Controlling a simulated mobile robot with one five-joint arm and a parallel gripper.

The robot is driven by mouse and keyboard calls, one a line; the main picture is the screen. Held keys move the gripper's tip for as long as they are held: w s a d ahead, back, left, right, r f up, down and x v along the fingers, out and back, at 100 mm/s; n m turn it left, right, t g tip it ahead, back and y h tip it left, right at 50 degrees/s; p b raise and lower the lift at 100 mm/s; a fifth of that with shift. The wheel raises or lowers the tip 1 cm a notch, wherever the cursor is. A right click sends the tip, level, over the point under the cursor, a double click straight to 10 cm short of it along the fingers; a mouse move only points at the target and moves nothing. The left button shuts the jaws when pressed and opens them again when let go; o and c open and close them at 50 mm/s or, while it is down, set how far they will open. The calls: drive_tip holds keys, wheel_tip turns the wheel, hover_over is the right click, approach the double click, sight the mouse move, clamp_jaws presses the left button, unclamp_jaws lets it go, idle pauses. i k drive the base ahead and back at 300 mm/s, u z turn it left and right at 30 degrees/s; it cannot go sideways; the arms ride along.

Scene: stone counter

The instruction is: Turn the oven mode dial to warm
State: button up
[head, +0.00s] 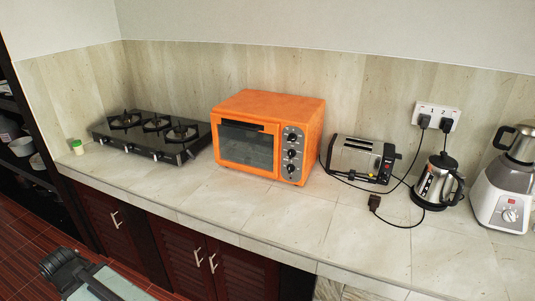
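The orange oven (262,97) stands on the stone counter, its glass door (246,147) shut. Nothing touches the dials. My gripper cannot be made out; only dark and pale parts of my body show at the bottom left, well apart from the oven.
A black gas stove (152,138) and a small green-lidded jar (77,147) are left of the oven. A toaster (358,158), black cords, a kettle (437,183) and a blender (507,190) stand to the right. The counter in front of the oven is clear.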

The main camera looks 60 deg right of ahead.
sight(292, 153)
drive_tip(key=k, duration=1.55)
drive_tip(key=u, duration=0.85)
drive_tip(key=i, duration=1.7)
drive_tip(key=z, duration=3.25)
drive_tip(key=i, duration=1)
